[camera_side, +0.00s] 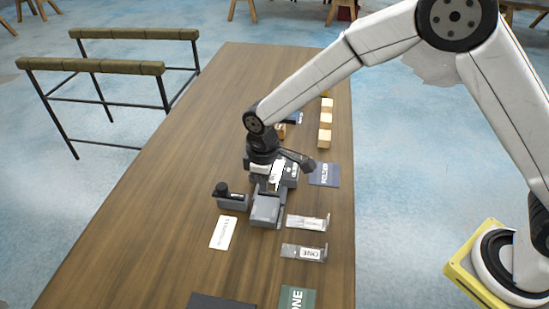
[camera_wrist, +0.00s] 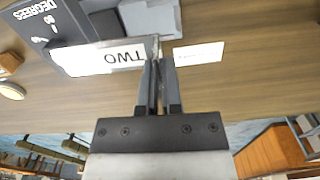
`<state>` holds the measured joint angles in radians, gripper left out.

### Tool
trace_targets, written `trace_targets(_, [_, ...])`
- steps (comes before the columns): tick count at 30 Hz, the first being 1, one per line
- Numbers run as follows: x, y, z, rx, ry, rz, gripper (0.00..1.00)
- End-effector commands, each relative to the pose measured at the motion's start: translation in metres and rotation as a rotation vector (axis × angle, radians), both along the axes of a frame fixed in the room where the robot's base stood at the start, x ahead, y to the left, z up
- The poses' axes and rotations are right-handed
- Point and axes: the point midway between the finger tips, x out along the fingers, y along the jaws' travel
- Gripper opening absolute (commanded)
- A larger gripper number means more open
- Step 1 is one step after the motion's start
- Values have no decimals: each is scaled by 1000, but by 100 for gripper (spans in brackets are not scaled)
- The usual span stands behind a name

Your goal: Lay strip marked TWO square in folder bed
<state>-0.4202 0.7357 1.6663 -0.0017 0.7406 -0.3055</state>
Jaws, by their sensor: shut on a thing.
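The strip marked TWO (camera_wrist: 105,57) is a clear strip with a white label, its lettering upside down in the wrist view. My gripper (camera_wrist: 157,45) is shut on the strip's right end. In the side view my gripper (camera_side: 268,184) is low over the grey folder (camera_side: 266,209), with a white piece of the strip (camera_side: 275,173) showing beside the fingers. The folder's grey body (camera_wrist: 150,18) and dark DEGREES scale (camera_wrist: 40,18) lie just behind the strip in the wrist view. I cannot tell whether the strip touches the bed.
A white card (camera_side: 223,232) lies left of the folder; it shows in the wrist view (camera_wrist: 198,53). A grey block with black knob (camera_side: 232,199) stands beside it. Clear strips, one marked ONE (camera_side: 303,253), lie front right. Wooden blocks (camera_side: 325,125) stand behind. The left tabletop is bare.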

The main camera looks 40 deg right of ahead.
Motion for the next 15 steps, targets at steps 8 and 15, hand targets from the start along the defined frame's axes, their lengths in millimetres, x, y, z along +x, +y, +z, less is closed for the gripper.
trace_targets(8, [-1, 19, -4, 1, -1, 61, 0])
trace_targets(15, [-1, 18, -6, 0, 0, 60, 0])
